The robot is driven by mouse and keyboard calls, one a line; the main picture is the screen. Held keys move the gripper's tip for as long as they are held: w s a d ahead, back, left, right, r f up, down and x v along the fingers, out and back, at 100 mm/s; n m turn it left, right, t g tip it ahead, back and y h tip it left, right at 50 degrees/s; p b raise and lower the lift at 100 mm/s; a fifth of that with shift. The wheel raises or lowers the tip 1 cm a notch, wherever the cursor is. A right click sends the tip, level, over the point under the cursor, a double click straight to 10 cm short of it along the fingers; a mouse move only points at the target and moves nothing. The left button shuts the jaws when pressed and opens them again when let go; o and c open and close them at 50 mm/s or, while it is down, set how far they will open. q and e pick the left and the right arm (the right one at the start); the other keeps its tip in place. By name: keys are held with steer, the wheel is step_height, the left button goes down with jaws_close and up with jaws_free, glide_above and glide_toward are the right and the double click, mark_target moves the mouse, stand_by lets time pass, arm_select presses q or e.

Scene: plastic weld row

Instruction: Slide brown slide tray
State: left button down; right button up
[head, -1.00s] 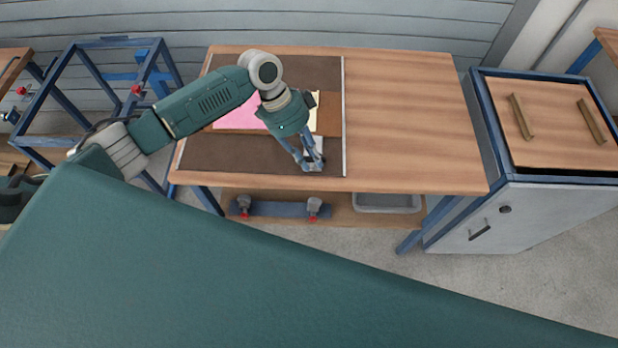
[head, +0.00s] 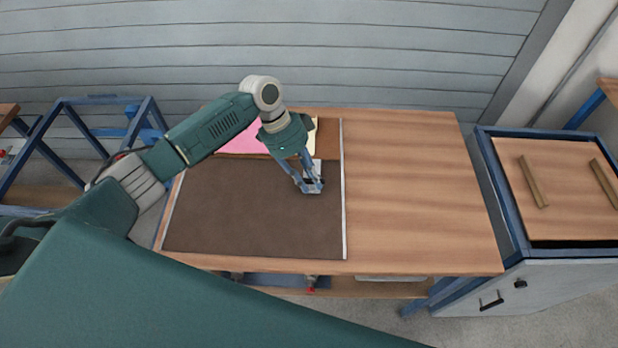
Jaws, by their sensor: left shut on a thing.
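The brown slide tray (head: 329,141) lies at the far end of a dark brown bed (head: 250,215) on the wooden table. A pink sheet (head: 250,138) and a pale yellow piece, partly behind my left gripper, lie on it. My left gripper (head: 312,187) points down at the tray's near side, shut on a pale tab there. The fingers and wrist hide part of the tab and the tray's middle. My right gripper is out of view.
White rails (head: 343,215) edge the dark bed on both sides. The table's right half (head: 420,200) is bare. A blue-framed cabinet (head: 555,190) with a wooden top stands right of the table. A blue frame stands at the left.

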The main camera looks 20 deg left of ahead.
arm_select(q)
steer(key=shift+r, duration=0.1)
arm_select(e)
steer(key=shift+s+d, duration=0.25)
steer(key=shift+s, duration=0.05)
arm_select(q)
steer(key=c, duration=1.5)
jaws_free()
steer(key=v, duration=1.2)
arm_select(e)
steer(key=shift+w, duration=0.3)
arm_select(q)
steer(key=shift+d, duration=0.1)
